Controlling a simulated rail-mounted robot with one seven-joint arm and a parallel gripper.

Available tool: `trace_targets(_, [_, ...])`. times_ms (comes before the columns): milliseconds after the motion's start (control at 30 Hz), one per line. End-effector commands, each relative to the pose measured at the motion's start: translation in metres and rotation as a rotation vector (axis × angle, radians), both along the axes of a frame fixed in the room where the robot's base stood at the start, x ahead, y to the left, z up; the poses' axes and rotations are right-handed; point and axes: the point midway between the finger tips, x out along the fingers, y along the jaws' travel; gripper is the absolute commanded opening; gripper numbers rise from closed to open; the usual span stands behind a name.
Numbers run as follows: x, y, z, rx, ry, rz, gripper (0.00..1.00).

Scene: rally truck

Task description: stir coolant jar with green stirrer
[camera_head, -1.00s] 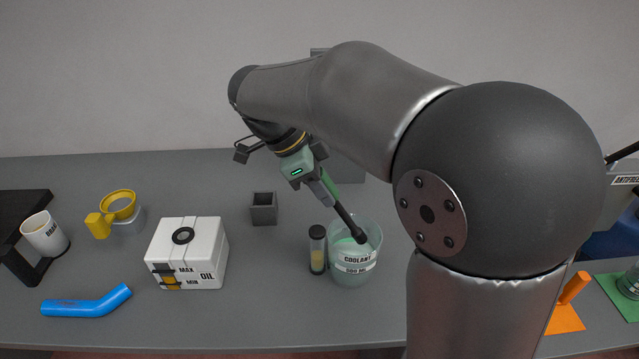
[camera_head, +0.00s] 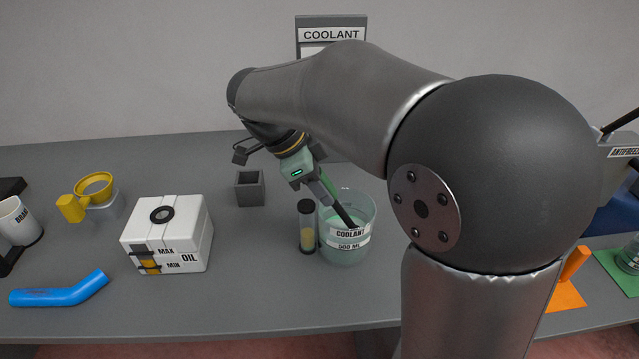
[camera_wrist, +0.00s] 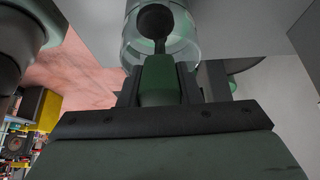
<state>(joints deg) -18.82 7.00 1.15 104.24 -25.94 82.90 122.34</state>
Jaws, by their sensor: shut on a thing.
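The coolant jar (camera_head: 346,238) is a clear beaker with pale green liquid, labelled COOLANT 500 ML, upright on the bench. My gripper (camera_head: 318,182) is above the jar's left rim, shut on the green stirrer (camera_head: 343,212). The stirrer tilts, and its dark lower end is inside the jar, at or in the liquid. In the wrist view the stirrer's green handle (camera_wrist: 159,80) is between the jaws, and its dark round end shows over the coolant jar (camera_wrist: 188,45). The exact depth of the tip is hard to tell.
A dark-capped vial (camera_head: 307,228) stands close beside the jar on the left. A grey square holder (camera_head: 250,188) is behind it, empty-looking. A white oil box (camera_head: 170,235), blue hose (camera_head: 60,291), yellow funnel (camera_head: 92,187) and white mug (camera_head: 17,222) are further left.

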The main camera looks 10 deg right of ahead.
Motion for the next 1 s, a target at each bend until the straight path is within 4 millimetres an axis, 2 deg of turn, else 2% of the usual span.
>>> trace_targets(1000, [0.0000,-0.0001,-0.0070,0.000,0.000,0.000,0.08])
